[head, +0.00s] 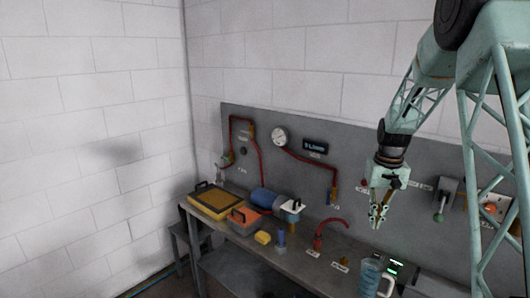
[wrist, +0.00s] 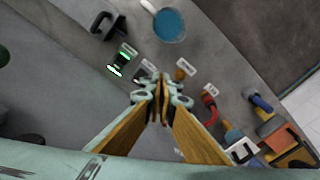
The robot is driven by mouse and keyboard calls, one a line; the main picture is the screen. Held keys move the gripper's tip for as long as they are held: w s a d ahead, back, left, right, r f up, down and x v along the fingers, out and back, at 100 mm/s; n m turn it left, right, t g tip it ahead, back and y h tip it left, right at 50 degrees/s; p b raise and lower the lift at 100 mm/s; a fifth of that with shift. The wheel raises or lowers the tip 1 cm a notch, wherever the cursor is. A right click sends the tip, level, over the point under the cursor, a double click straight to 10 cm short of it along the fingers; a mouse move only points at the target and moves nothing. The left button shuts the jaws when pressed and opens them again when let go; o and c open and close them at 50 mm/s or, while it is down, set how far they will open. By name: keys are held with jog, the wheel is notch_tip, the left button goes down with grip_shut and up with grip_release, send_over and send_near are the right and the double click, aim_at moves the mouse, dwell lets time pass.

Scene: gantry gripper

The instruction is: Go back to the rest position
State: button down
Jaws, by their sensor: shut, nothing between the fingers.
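My gripper (head: 377,222) hangs from the arm in front of the grey back panel, above the right part of the workbench. It is shut and empty. In the wrist view my gripper (wrist: 160,90) points down over the bench, with its fingertips together and clear of the objects below. No rest position is marked in either view.
The bench (head: 268,246) carries a yellow-topped tray (head: 215,202), an orange box (head: 245,220), a blue cylinder (head: 264,197), a red hook-shaped pipe (head: 320,238) and a jug of blue liquid (head: 370,275). A gauge (head: 279,136) and red pipes are on the panel (head: 350,180).

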jog(key=s+a+r+t+b, duration=0.1)
jog(key=s+a+r, duration=0.3)
jog(key=s+r, duration=0.3)
jog(key=s+a+r+n+b, duration=0.15)
jog(key=s+a+r, duration=0.3)
jog(key=s, duration=0.45)
jog(key=s+a+r+m+t+b, duration=0.1)
jog(key=s+a+r, duration=0.3)
jog(key=s+r, duration=0.35)
jog(key=s+a+f+b, duration=0.1)
jog(key=s+a+b, duration=0.1)
jog(key=s, duration=1.3)
jog(key=s+a+f+n+t+b, duration=0.1)
jog(key=s+a, duration=0.3)
jog(key=s, duration=1)
jog(key=shift+s+f+b, duration=0.35)
jog(key=shift+f+b, duration=0.25)
jog(key=shift+f, duration=0.15)
